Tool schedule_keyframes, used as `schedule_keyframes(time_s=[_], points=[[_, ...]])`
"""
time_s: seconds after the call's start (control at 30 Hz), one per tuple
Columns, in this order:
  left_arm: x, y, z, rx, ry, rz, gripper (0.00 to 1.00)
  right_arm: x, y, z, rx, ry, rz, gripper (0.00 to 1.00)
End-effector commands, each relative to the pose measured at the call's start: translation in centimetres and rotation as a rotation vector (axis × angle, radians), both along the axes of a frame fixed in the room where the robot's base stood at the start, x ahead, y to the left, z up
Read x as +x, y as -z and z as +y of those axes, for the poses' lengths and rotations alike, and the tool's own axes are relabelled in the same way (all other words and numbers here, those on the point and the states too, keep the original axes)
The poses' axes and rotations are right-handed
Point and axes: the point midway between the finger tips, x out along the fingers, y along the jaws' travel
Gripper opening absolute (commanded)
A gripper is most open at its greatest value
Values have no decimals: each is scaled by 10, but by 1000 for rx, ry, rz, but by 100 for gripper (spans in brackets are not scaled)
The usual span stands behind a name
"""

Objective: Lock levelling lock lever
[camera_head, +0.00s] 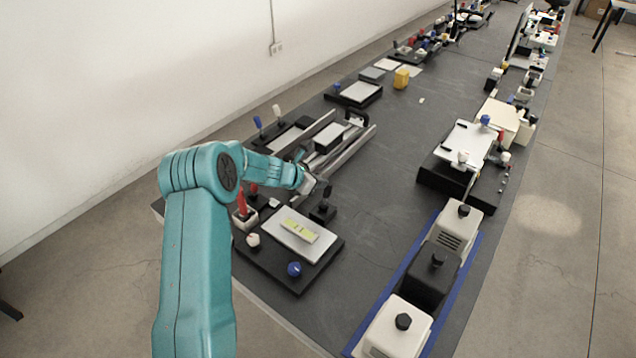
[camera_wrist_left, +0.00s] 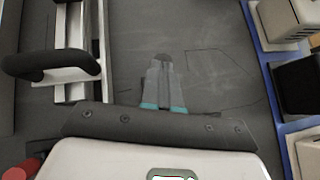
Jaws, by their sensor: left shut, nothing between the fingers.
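A black levelling base (camera_head: 310,274) with a white plate (camera_head: 285,238) lies near the front left of the bench in the head view. A yellow-green level (camera_head: 300,229) sits on the plate. Around it are a blue knob (camera_head: 294,268), a white knob (camera_head: 253,239) and a black knob (camera_head: 322,212). A red lever handle (camera_head: 241,203) stands upright at its left; I cannot tell for sure that this is the lock lever. My left gripper (camera_head: 320,187) is behind the base, above the bench. In the wrist view it is shut and empty (camera_wrist_left: 163,62). My right gripper is not in view.
Metal rails (camera_head: 350,150) with a black handle (camera_wrist_left: 50,62) lie behind the base. White boxes (camera_head: 400,328) and a black box (camera_head: 432,277) stand on a blue-edged strip at right. The bench between (camera_head: 375,225) is clear.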

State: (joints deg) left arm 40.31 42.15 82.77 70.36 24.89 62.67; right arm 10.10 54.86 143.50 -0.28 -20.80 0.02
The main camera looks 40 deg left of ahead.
Motion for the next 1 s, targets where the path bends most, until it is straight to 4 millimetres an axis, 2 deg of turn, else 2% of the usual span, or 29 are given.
schedule_keyframes(time_s=[1.0], points=[[-1, -5, 1, -1, 2, 0, 0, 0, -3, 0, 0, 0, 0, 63]])
